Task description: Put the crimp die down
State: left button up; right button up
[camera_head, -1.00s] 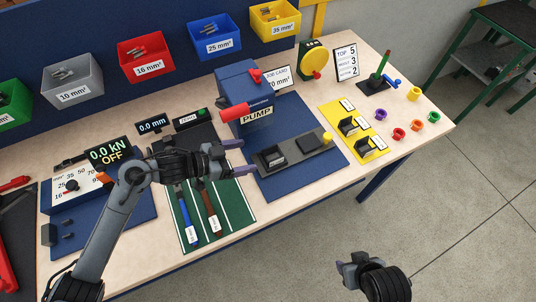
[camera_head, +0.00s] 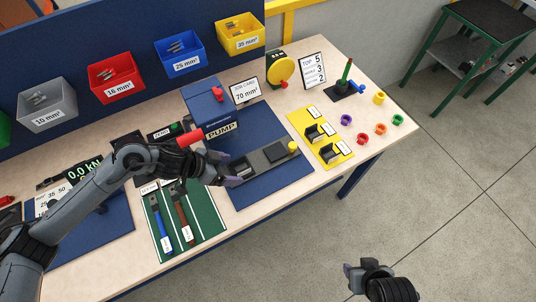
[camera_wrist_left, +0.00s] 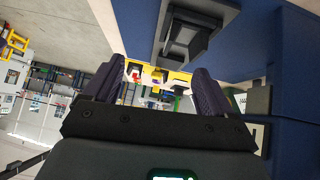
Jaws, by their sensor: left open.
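My left gripper (camera_head: 232,178) is open, its fingers beside the left end of the grey press bed (camera_head: 262,160) in front of the blue pump. A black block (camera_head: 240,167), which looks like a crimp die, sits at that end of the bed, close to the fingers and partly hidden. In the left wrist view the open fingers (camera_wrist_left: 155,82) have nothing between them, and a black block (camera_wrist_left: 185,40) on the bed lies beyond them. Two similar black dies (camera_head: 313,132) (camera_head: 330,153) stand on the yellow tray (camera_head: 301,121). My right gripper (camera_head: 360,272) hangs over the floor; its jaw state is unclear.
The blue pump (camera_head: 206,105) with a red handle stands behind my left gripper. Blue- and brown-handled tools lie on the green mat (camera_head: 207,212). Colored rings (camera_head: 362,139) lie right of the yellow tray. The blue mat in front of the bed (camera_head: 270,187) is clear.

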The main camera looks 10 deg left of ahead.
aim_at(247, 165)
pick_arm(q)
jog(key=w+a+r+y+p, duration=0.1)
jog(key=a+r+p, duration=0.1)
jog(key=a+r, duration=0.1)
jog(key=x, duration=0.4)
jog(key=shift+w+f+b, duration=0.25)
jog(key=shift+f+b, duration=0.1)
jog(key=shift+b, duration=0.05)
jog(key=x, duration=0.4)
jog(key=shift+s+a+f, duration=0.1)
jog(key=shift+s+f, duration=0.1)
jog(key=shift+f, duration=0.1)
jog(key=shift+w+d+f, duration=0.25)
jog(key=shift+f, duration=0.1)
pick_arm(e)
jog(key=shift+w+v, duration=0.1)
jog(key=shift+v, duration=0.5)
jog(key=shift+w+v, duration=0.15)
jog(key=shift+v, duration=0.5)
pick_arm(q)
jog(key=shift+c, duration=0.3)
pick_arm(e)
jog(key=shift+d, duration=0.15)
pick_arm(q)
jog(key=c, duration=1.2)
jog(key=shift+c, duration=0.8)
